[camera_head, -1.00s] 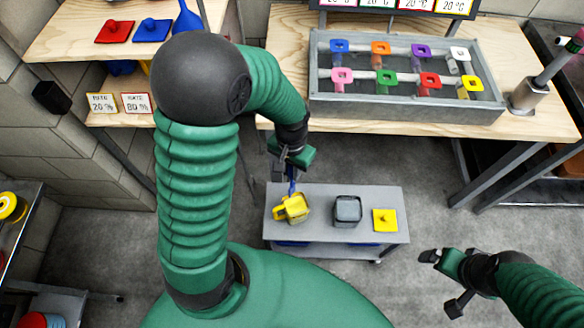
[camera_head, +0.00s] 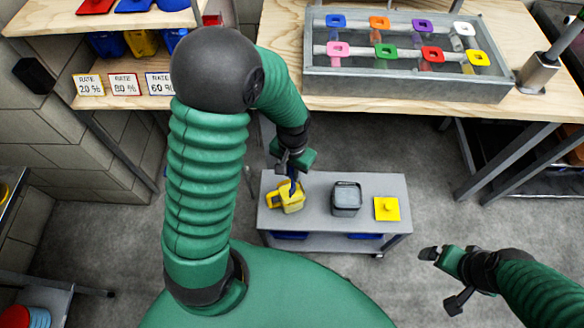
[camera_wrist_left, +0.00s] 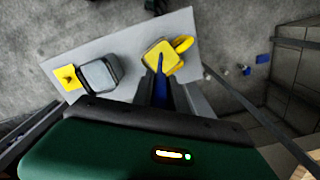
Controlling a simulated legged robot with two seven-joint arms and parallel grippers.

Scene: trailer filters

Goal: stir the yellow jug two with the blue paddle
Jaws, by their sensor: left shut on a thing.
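The yellow jug (camera_head: 291,201) stands on the left part of a small grey cart, its handle on the left. My left gripper (camera_head: 292,174) is above it, shut on the blue paddle, which points down into the jug's top. In the left wrist view the blue paddle (camera_wrist_left: 161,88) runs from between my left fingers (camera_wrist_left: 160,85) to the yellow jug (camera_wrist_left: 161,56). The paddle's lower end is hidden in the jug. My right gripper (camera_head: 442,280) is over the floor at the right, empty, its fingers spread apart.
On the grey cart (camera_head: 320,220) a grey container (camera_head: 346,199) stands beside the jug, and a yellow lid (camera_head: 386,208) lies at the right. Behind is a wooden table (camera_head: 290,60) with a metal rack (camera_head: 405,88) of several coloured handles. A shelf (camera_head: 120,85) with labelled bins stands at the back left.

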